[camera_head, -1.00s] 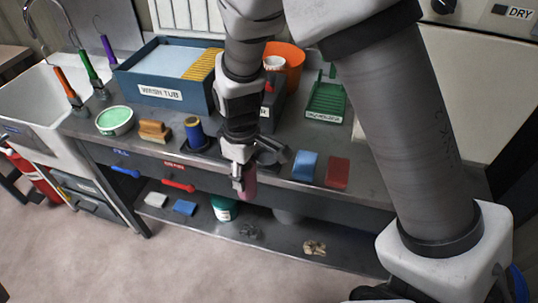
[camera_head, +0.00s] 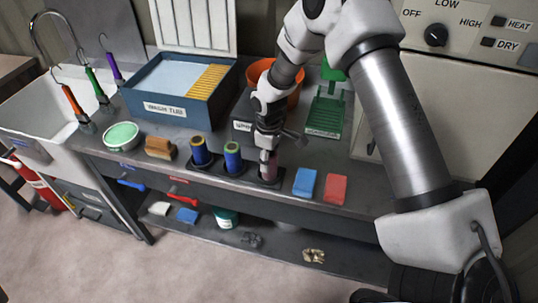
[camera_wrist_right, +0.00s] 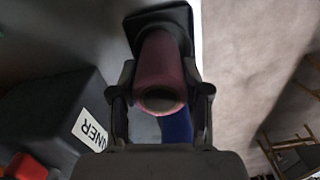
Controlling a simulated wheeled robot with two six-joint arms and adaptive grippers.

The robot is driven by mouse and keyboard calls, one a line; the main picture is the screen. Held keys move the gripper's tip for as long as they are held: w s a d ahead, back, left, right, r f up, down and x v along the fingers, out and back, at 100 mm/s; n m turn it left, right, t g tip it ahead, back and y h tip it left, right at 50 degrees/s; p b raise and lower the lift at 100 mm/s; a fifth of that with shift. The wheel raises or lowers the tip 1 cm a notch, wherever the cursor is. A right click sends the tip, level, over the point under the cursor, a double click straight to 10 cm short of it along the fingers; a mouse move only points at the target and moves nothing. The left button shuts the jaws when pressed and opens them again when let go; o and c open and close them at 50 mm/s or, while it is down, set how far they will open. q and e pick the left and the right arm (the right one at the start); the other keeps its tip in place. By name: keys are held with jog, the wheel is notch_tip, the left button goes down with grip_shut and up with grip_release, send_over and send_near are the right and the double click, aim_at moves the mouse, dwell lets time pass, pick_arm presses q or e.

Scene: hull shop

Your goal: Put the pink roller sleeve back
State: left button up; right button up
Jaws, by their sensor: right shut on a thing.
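The pink roller sleeve (camera_head: 268,163) is held upright by my right gripper (camera_head: 267,146) at the right-hand base of a dark holder (camera_head: 269,182). In the right wrist view the sleeve (camera_wrist_right: 162,68) sits between both fingers, its open end facing the camera and a dark square base (camera_wrist_right: 148,20) at its far end. I cannot tell whether it is fully seated. Two other sleeves, a blue one with an orange-yellow top (camera_head: 199,152) and a blue one with a greenish top (camera_head: 233,158), stand upright to its left. My left gripper is not in view.
A blue block (camera_head: 305,182) and a red block (camera_head: 335,189) lie close right of the holder. A brown brush-like block (camera_head: 159,147) is left. Behind are a dark labelled box (camera_head: 243,127), an orange bucket (camera_head: 262,68) and a green tray (camera_head: 326,112).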

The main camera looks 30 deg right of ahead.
jog(key=shift+s+a, duration=0.1)
jog(key=shift+s, duration=0.1)
jog(key=shift+a, duration=0.1)
jog(key=o, duration=1.1)
jog(key=shift+o, duration=0.4)
jog(key=shift+f, duration=0.1)
jog(key=shift+w, duration=0.1)
